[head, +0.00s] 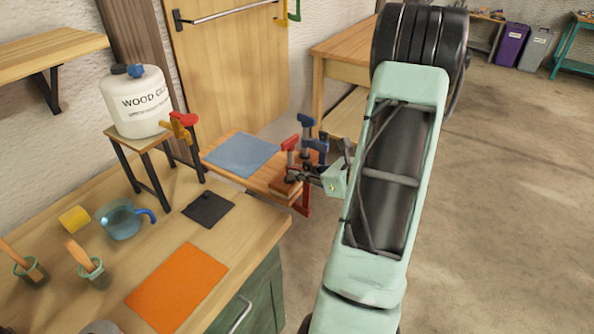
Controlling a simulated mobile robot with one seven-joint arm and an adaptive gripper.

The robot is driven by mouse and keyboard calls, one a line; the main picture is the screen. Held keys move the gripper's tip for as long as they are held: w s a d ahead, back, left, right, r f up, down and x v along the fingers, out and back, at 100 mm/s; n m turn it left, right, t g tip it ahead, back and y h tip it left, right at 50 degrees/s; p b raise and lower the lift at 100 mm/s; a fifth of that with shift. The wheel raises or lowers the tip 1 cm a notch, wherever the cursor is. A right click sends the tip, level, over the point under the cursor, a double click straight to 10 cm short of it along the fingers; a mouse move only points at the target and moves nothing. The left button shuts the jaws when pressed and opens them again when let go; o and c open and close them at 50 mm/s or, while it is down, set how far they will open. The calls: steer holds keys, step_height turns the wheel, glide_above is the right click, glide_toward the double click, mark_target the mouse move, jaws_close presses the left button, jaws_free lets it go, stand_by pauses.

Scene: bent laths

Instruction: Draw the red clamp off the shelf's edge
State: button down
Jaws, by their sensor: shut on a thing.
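The red clamp (290,144) is at the right end of the small wooden shelf (216,148). Its red handle stands above the shelf's edge, and red also shows below the edge. My gripper (304,173) reaches in from the right and is shut on the red clamp at the shelf's edge. The fingers are small and dark here, and the exact grip is partly hidden. A blue clamp (306,122) stands close behind the red one, with more blue beside it. Reddish-brown wood (284,188), perhaps the laths, lies at the edge under the red clamp.
A blue mat (244,154) lies on the shelf. The workbench in front holds a white glue jug (138,104) on a stand, a blue-handled jug (122,220), a dark pad (208,208) and an orange sheet (178,286). Open floor (500,200) lies to the right.

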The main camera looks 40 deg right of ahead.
steer(key=s+d, duration=0.2)
steer(key=s, duration=0.6)
steer(key=shift+r, duration=0.15)
stand_by(0.8)
steer(key=shift+d, duration=0.1)
